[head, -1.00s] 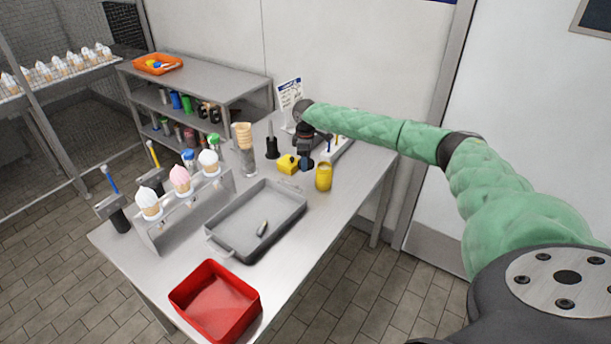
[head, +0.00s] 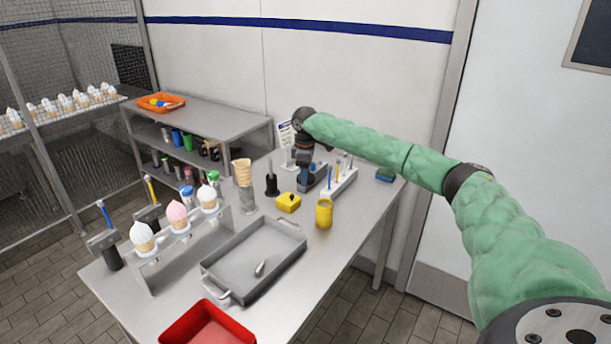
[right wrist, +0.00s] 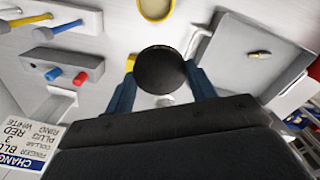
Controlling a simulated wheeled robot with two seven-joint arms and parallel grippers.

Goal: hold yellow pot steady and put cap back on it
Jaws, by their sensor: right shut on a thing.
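The yellow pot (head: 324,214) stands upright on the metal table, to the right of the grey tray. Its open, pale mouth shows at the top of the right wrist view (right wrist: 155,8). My right gripper (head: 304,183) is behind the pot and slightly left of it in the head view. In the right wrist view its blue fingers (right wrist: 160,85) are closed on a dark round cap (right wrist: 160,68), apart from the pot. My left gripper is not in view, and nothing holds the pot.
The grey tray (head: 217,268), cone stand (head: 185,240) and red bin (head: 205,328) fill the left and front. The table right of the pot is clear.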

